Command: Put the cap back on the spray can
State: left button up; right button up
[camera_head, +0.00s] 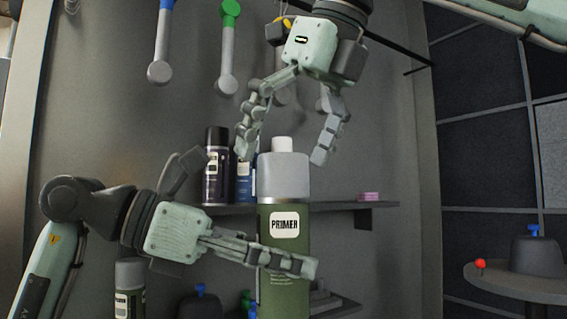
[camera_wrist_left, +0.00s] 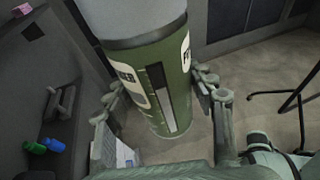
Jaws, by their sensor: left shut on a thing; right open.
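A green spray can (camera_head: 285,275) labelled PRIMER stands upright with a grey upper section (camera_head: 283,178). A white piece (camera_head: 282,145) sits on top; I cannot tell whether it is the nozzle or a cap. No separate loose cap can be made out. My left gripper (camera_head: 295,262) is shut around the can's green body. In the left wrist view the can (camera_wrist_left: 175,100) is between the two fingers, and its top is cut off. My right gripper (camera_head: 282,153) is open above the can, pointing down, one finger on each side of the white piece and nothing visibly held.
Behind the can, a wall shelf (camera_head: 340,205) holds a black can (camera_head: 216,170), a blue can (camera_head: 244,185) and a pink item (camera_head: 369,196). Tools hang on the wall above. A round table (camera_head: 510,282) with a dark object stands at the right.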

pick_arm(q)
jog(key=shift+r, duration=0.1)
pick_arm(e)
jog(key=shift+v, duration=2.7)
jog(key=shift+a, duration=0.1)
